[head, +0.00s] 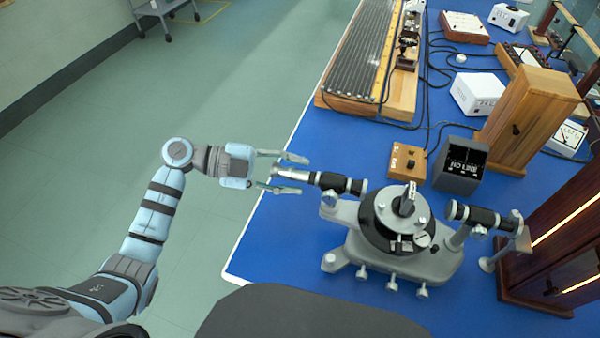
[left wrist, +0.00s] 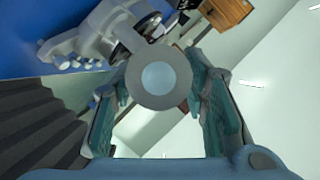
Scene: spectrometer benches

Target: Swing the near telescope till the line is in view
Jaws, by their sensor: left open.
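The spectrometer (head: 395,235) stands on the blue bench, with a round dark table in its middle. Its near telescope (head: 340,183) is a black and silver tube pointing left, its eyepiece end toward my left gripper (head: 292,173). The left gripper is open, its two fingers on either side of the eyepiece end. In the left wrist view the round eyepiece (left wrist: 160,78) faces the camera between the open fingers (left wrist: 165,110). I cannot tell whether they touch it. A second tube (head: 482,216) points right toward a lit slit. A dark display box (head: 462,165) reads "NO LINE". My right gripper is not in view.
A wooden box with a knob (head: 408,161) and a tall wooden cabinet (head: 528,118) stand behind the spectrometer. A dark lamp housing with glowing slits (head: 565,240) is at the right. A long ribbed apparatus (head: 360,60) lies farther back.

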